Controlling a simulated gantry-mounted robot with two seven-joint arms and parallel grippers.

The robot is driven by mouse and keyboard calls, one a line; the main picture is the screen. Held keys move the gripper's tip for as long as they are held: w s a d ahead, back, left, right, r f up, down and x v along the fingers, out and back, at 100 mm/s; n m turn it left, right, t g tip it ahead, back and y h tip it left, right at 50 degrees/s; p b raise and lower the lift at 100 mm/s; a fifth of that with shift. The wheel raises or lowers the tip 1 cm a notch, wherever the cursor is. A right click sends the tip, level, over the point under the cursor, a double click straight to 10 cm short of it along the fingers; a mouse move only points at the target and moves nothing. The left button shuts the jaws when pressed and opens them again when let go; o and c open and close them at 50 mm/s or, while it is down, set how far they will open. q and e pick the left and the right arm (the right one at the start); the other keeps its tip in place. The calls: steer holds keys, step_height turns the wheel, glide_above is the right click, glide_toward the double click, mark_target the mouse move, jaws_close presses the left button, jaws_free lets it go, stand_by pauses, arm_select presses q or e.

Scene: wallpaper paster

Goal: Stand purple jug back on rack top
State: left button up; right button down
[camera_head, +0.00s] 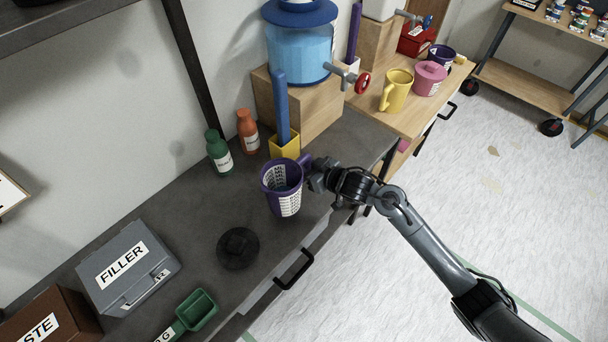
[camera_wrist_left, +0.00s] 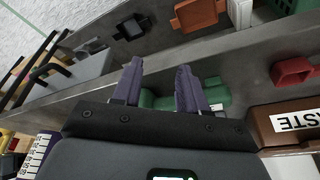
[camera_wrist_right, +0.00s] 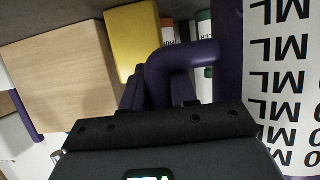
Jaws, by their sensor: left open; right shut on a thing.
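The purple jug (camera_head: 289,203), with a white printed scale on its side, is upright over the dark worktop near its front edge. I cannot tell whether its base touches the worktop. My right gripper (camera_head: 312,173) reaches it from the right and is shut on its handle. In the right wrist view the purple handle (camera_wrist_right: 188,55) passes between the fingers, with the jug wall at the right. My left gripper (camera_wrist_left: 158,85) is outside the head view. In the left wrist view it is open and empty above a green object (camera_wrist_left: 215,92). I cannot tell which surface is the rack top.
Behind the jug stand a yellow holder (camera_head: 284,148), a green bottle (camera_head: 219,155) and an orange bottle (camera_head: 247,132). A black round object (camera_head: 238,248) and grey filler box (camera_head: 128,268) lie left. A blue tank (camera_head: 300,50) stands on a wooden block. A wheeled shelf (camera_head: 530,83) is far right.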

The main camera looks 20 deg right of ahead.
steer(key=shift+f, duration=1.85)
steer(key=shift+f, duration=0.1)
steer(key=c, duration=0.9)
jaws_free()
steer(key=shift+f, duration=0.1)
